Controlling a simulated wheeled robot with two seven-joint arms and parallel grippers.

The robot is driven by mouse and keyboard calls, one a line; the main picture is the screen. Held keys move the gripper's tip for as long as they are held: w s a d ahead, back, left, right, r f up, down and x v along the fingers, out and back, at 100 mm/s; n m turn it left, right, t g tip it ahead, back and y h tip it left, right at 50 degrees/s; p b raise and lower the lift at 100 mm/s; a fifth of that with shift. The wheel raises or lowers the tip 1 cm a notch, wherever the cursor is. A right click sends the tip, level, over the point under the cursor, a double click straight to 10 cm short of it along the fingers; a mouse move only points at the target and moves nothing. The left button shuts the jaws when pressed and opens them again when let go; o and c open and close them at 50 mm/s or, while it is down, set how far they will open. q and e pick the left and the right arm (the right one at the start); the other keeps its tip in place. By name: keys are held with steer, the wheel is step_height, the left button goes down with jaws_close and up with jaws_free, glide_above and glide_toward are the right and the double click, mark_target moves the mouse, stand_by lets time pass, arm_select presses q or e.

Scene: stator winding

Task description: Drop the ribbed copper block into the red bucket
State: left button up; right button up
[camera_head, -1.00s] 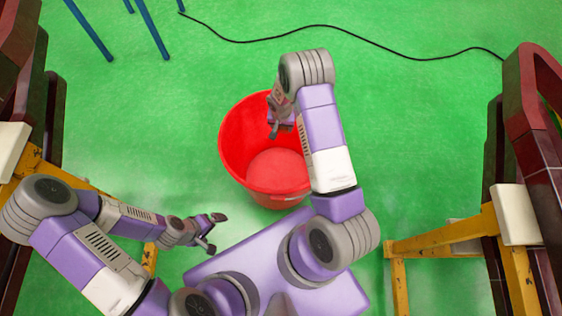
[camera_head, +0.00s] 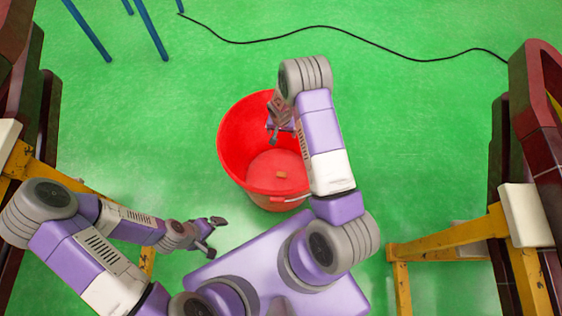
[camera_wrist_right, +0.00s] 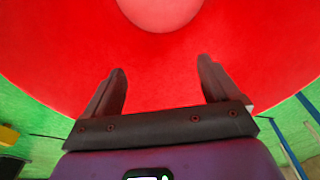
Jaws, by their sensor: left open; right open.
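The red bucket (camera_head: 234,140) stands on the green floor in the middle of the head view. A small copper-coloured block (camera_head: 281,175) lies on the bucket's bottom; its ribs are too small to make out. My right gripper (camera_head: 272,136) is over the bucket's opening, open and empty, with the block apart from it. In the right wrist view, its two spread fingers (camera_wrist_right: 162,85) have only the bucket's red inside (camera_wrist_right: 160,60) between and beyond them. My left gripper (camera_head: 215,235) is open and empty, low and left of the bucket.
Yellow stands (camera_head: 450,238) with dark red structures (camera_head: 540,110) flank both sides. A black cable (camera_head: 330,28) runs across the floor at the back. Blue legs (camera_head: 150,28) stand at the upper left. The floor around the bucket is clear.

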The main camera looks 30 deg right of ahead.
step_height(320, 180, up, 8)
steer(key=p, duration=0.3)
steer(key=shift+s+a+f, duration=0.25)
steer(key=shift+s+a, duration=0.1)
steer(key=shift+s, duration=0.1)
